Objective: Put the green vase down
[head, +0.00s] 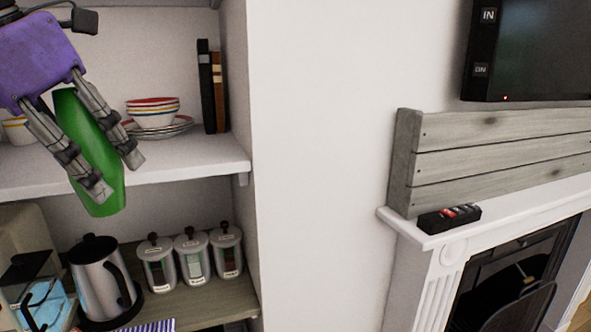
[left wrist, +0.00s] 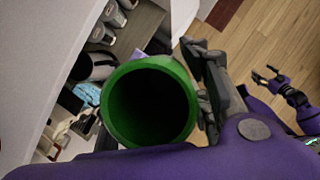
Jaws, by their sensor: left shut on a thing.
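The green vase (head: 97,150) is held in my left gripper (head: 118,176), in front of the shelf unit at the left of the head view. The gripper is shut on it, with fingers along its sides. The vase is slightly tilted, and its lower end hangs clear in front of the upper shelf's edge. In the left wrist view I look into the round open mouth of the vase (left wrist: 150,103), with the gripper fingers (left wrist: 207,92) at its right. My right gripper (left wrist: 265,76) shows small in that view, its fingers apart and empty.
The upper shelf (head: 200,165) holds stacked bowls (head: 153,112), plates and upright books (head: 210,85). Below stand a kettle (head: 100,280) and several canisters (head: 192,255). A mantel (head: 500,222) at right carries a small black object (head: 449,218); much of its top is bare.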

